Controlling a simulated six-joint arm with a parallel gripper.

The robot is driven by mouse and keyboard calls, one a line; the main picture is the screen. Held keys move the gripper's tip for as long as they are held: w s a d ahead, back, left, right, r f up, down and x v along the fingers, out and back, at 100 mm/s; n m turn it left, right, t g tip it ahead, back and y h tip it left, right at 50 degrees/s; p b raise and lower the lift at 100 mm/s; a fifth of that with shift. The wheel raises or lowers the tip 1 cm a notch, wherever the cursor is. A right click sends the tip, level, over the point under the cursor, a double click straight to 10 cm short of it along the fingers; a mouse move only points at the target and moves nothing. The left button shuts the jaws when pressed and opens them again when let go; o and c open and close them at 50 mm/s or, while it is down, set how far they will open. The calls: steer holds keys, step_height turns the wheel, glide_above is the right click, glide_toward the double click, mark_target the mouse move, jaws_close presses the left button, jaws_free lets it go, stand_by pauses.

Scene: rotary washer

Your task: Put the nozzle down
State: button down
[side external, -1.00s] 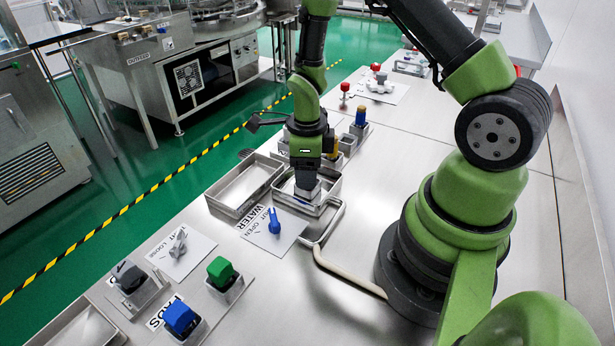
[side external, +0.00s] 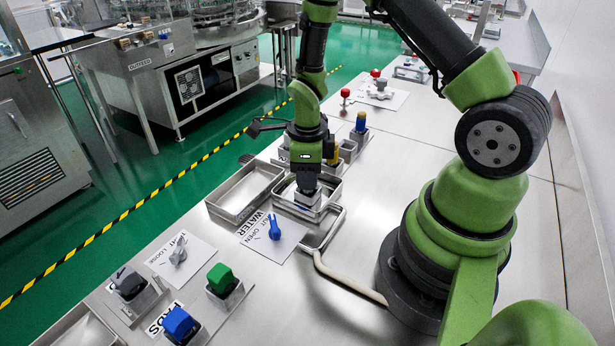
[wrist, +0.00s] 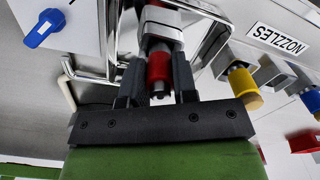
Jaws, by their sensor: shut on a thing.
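The nozzle (wrist: 158,68) has a red band and a pale grey part beyond it in the wrist view. My gripper (wrist: 157,82) is shut on it, with one dark finger on each side of the red part. In the side view my gripper (side external: 306,186) points down over a shallow metal tray (side external: 285,203). A pale grey block shows under its fingertips, at or inside the tray. The red part is hidden there. I cannot tell whether the block touches the tray floor.
A second, empty tray (side external: 233,212) lies to the left. A yellow nozzle (wrist: 243,88) and a blue nozzle (wrist: 311,101) stand beside the tray. A blue valve handle (side external: 275,228) is in front.

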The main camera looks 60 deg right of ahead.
step_height(320, 180, up, 8)
steer(key=shift+f, duration=0.1)
steer(key=d+r, duration=0.1)
steer(key=d, duration=1.7)
steer(key=f, duration=0.5)
steer(key=shift+d, duration=0.25)
steer(key=shift+f, duration=2.2)
steer(key=shift+f, duration=0.2)
steer(key=c, duration=0.9)
jaws_free()
